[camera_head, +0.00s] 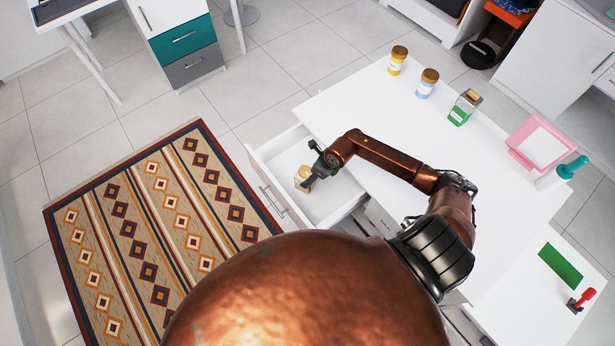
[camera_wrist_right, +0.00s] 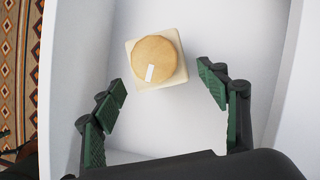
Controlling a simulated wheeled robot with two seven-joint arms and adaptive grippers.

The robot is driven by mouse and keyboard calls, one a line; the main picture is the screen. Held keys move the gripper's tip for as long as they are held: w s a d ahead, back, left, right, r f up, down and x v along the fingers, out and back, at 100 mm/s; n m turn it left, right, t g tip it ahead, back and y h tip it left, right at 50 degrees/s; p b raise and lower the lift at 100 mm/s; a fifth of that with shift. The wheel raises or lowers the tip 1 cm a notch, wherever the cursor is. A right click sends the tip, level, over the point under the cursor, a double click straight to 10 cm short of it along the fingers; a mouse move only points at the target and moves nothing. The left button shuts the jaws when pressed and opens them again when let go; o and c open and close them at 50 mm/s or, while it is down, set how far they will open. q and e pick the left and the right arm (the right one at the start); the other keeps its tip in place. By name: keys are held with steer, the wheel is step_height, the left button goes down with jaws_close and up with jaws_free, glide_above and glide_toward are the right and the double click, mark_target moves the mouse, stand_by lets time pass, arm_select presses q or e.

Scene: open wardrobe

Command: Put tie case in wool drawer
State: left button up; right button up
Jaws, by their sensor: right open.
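A white drawer (camera_head: 264,202) is pulled out from the white table. Inside it sits a small cream case with a round tan top (camera_head: 303,176), probably the tie case. In the right wrist view the case (camera_wrist_right: 155,62) has a square cream base and a small white label on its top. My right gripper (camera_head: 314,172) is over the drawer, right beside the case in the head view. In the wrist view its green-padded fingers (camera_wrist_right: 165,92) are spread, with the case beyond the tips and nothing between them. My left gripper is not in view.
A patterned rug (camera_head: 160,225) lies left of the drawer. The drawer floor around the case looks clear.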

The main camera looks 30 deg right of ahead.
steer(key=shift+v, duration=2.15)
